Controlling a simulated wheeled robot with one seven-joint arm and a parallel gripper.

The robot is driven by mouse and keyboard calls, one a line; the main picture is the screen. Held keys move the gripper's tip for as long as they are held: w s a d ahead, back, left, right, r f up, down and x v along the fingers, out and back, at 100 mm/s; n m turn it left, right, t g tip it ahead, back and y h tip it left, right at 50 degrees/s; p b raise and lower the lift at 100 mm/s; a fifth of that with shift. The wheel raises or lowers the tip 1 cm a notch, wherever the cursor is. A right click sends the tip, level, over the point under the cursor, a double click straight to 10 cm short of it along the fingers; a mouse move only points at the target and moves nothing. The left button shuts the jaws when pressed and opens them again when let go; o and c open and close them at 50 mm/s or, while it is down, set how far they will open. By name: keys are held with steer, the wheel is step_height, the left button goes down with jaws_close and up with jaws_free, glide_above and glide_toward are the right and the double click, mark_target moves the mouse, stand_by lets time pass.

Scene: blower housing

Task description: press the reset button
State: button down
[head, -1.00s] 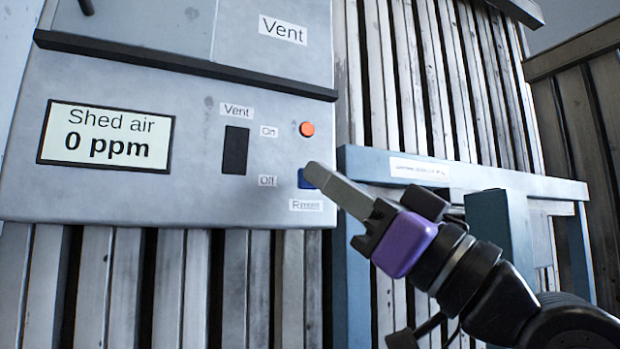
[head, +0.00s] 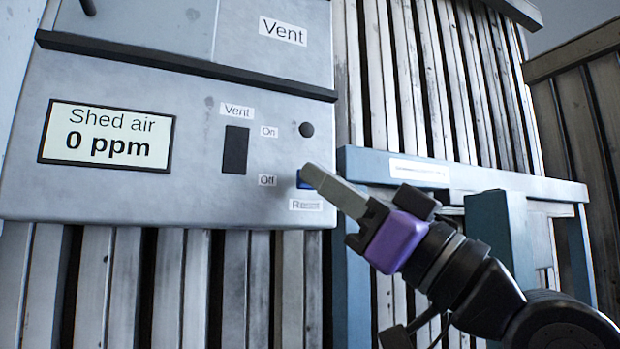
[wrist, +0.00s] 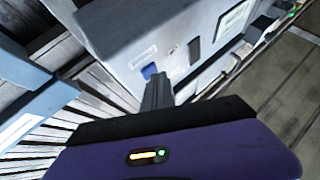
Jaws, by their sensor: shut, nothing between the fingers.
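The blue reset button (head: 303,181) is on the lower right of the grey vent panel (head: 80,200), above a small label. My gripper (head: 309,172) is shut and empty, its fingertips in front of the button and covering much of it in the head view. In the wrist view the blue button (wrist: 149,71) shows just beyond the fingertips (wrist: 155,80). I cannot tell whether they touch it. The round lamp (head: 306,130) above the button is dark.
The panel has a display (head: 107,135) reading "Shed air 0 ppm" and a dark vent switch (head: 235,150) between On and Off labels. A blue-grey frame (head: 460,178) stands to the right of the panel, behind my arm.

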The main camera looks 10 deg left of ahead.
steer(key=shift+s+d, duration=0.5)
steer(key=shift+s, duration=0.2)
steer(key=shift+s+d, duration=0.7)
steer(key=shift+s, duration=0.35)
steer(key=shift+s+d, duration=0.7)
steer(key=shift+s, duration=0.35)
